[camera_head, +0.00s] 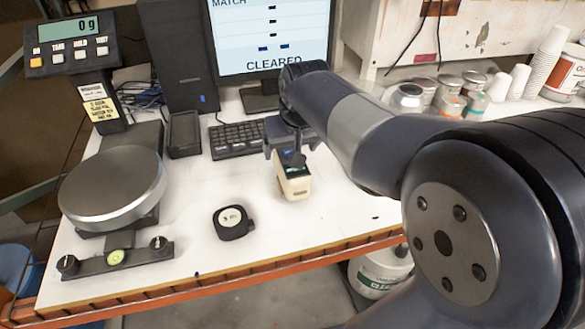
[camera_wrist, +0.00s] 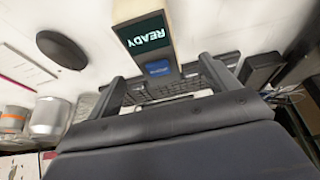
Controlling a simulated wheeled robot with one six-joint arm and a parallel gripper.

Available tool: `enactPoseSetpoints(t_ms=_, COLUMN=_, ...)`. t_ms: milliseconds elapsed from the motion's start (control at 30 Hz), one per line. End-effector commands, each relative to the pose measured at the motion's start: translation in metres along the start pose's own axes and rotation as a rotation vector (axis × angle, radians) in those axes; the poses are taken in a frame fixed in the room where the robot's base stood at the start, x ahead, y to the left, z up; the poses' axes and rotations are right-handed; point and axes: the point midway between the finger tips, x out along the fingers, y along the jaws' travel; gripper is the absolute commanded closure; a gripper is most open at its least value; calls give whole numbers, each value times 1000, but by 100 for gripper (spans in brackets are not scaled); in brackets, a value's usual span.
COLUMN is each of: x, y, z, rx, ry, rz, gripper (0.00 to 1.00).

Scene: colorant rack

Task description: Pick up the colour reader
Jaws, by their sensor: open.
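The colour reader (camera_head: 294,184) is a small cream handheld device with a dark screen, standing on the white bench in front of the keyboard. In the wrist view its dark green screen (camera_wrist: 143,35) reads READY, upside down, with a blue button below it. My gripper (camera_head: 291,157) is at the reader's far end and partly hides it in the head view. In the wrist view the two fingers of my gripper (camera_wrist: 162,68) are apart, one on each side of the reader's lower end. I cannot tell whether they touch it.
A round scale (camera_head: 112,188) stands at left with a display reading 0 g. The keyboard (camera_head: 237,140) and monitor (camera_head: 268,40) are behind. Cans and cups (camera_head: 548,62) stand at right. The bench front is mostly clear.

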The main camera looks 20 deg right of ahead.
Motion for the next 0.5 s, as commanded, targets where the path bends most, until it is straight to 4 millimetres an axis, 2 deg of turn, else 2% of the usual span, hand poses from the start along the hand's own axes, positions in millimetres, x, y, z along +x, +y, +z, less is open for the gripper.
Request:
enactPoseSetpoints(t_ms=100, x=15, y=0, z=0, rx=0, ry=-1, rz=0, gripper=18)
enactPoseSetpoints(t_ms=267, x=26, y=1, z=1, rx=1, ry=-1, rz=0, gripper=18)
enactPoseSetpoints(t_ms=500, x=61, y=4, z=5, rx=1, ry=-3, rz=1, gripper=18)
